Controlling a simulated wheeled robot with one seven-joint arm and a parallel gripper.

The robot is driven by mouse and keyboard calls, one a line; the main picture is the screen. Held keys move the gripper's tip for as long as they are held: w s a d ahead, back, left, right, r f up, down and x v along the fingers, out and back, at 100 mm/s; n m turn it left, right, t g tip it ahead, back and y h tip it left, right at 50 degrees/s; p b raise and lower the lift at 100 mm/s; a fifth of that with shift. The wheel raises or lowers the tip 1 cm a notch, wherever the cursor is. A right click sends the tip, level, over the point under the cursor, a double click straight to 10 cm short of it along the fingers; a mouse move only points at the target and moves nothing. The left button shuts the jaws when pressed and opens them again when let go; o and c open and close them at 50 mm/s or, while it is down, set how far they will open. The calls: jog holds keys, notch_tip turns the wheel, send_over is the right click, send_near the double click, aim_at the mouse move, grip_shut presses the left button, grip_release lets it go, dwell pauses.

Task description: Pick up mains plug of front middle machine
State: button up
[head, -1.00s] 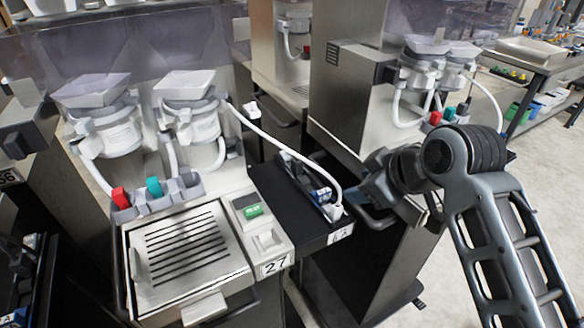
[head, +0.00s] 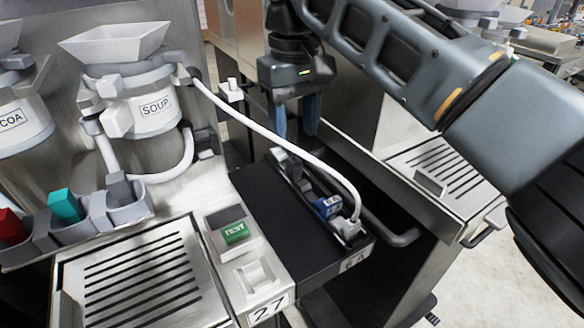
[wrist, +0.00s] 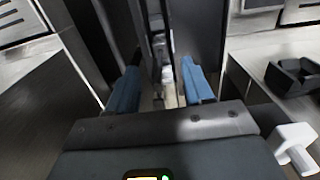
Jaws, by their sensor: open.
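The machine marked 27 (head: 265,312) has a black side shelf (head: 262,205) on its right. A narrow holder with several small pieces runs along the shelf. A blue piece (head: 327,206) and a white plug-like piece (head: 348,228) are at its front end. A white hose or cable (head: 285,148) arcs from the soup canister to that end. I cannot tell for sure which piece is the mains plug. My gripper (head: 296,118) points down near the shelf's back end, open, its blue fingers apart. In the wrist view, small grey and whitish pieces (wrist: 168,92) show between the fingertips (wrist: 162,85).
A white knob-like fitting (head: 232,90) stands out just left of my gripper and shows in the wrist view (wrist: 295,142). A dark bar handle (head: 400,237) is right of the shelf. Another steel machine with a slotted tray (head: 440,165) stands to the right.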

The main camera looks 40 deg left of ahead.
aim_at(295, 159)
notch_tip(295, 159, down, 6)
jog(key=shift+s+r, duration=0.1)
jog(key=shift+d, duration=0.1)
jog(key=shift+c, duration=0.3)
grip_shut()
